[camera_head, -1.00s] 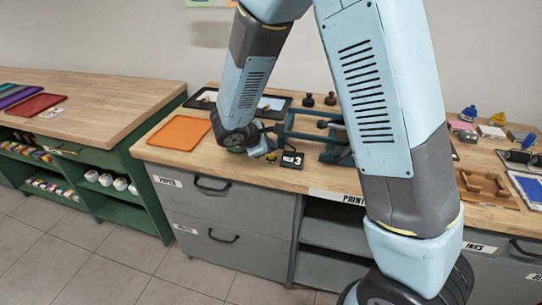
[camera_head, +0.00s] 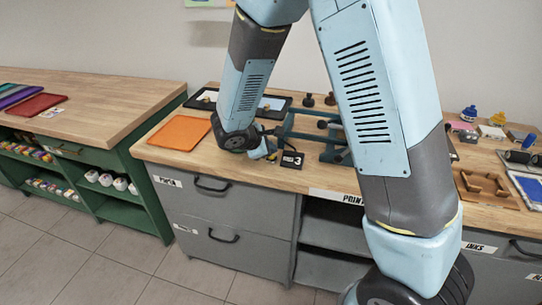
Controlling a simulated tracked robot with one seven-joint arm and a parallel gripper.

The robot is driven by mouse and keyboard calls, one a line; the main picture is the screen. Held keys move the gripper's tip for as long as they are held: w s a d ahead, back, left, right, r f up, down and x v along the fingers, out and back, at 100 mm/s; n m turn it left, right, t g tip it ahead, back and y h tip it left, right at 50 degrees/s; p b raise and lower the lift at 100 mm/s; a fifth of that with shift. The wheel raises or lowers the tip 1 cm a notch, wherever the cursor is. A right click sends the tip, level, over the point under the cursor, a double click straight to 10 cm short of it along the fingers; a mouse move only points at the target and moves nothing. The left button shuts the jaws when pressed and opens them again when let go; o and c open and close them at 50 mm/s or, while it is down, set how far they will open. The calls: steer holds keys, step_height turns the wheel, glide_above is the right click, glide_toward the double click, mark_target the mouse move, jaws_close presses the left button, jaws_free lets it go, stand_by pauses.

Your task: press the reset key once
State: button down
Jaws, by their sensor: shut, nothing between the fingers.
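A small black counter (camera_head: 292,159) with a white display that reads 3 stands on the wooden worktop, in front of a blue-green frame. My gripper (camera_head: 271,155) is low over the worktop, just left of the counter and close to it. It is shut, with nothing seen between its fingers. The fingertips are small in this view, and I cannot tell whether they touch the counter. I cannot make out the reset key.
The blue-green press frame (camera_head: 322,130) stands right behind the counter. An orange sheet (camera_head: 180,132) lies to the left, and a dark tray (camera_head: 268,105) lies behind. A wooden tool (camera_head: 484,184) and inking things are on the right. The front strip of worktop is clear.

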steer(key=shift+f, duration=0.45)
stand_by(0.6)
steer(key=shift+r, duration=0.9)
steer(key=shift+r, duration=2.5)
steer(key=shift+f, duration=0.1)
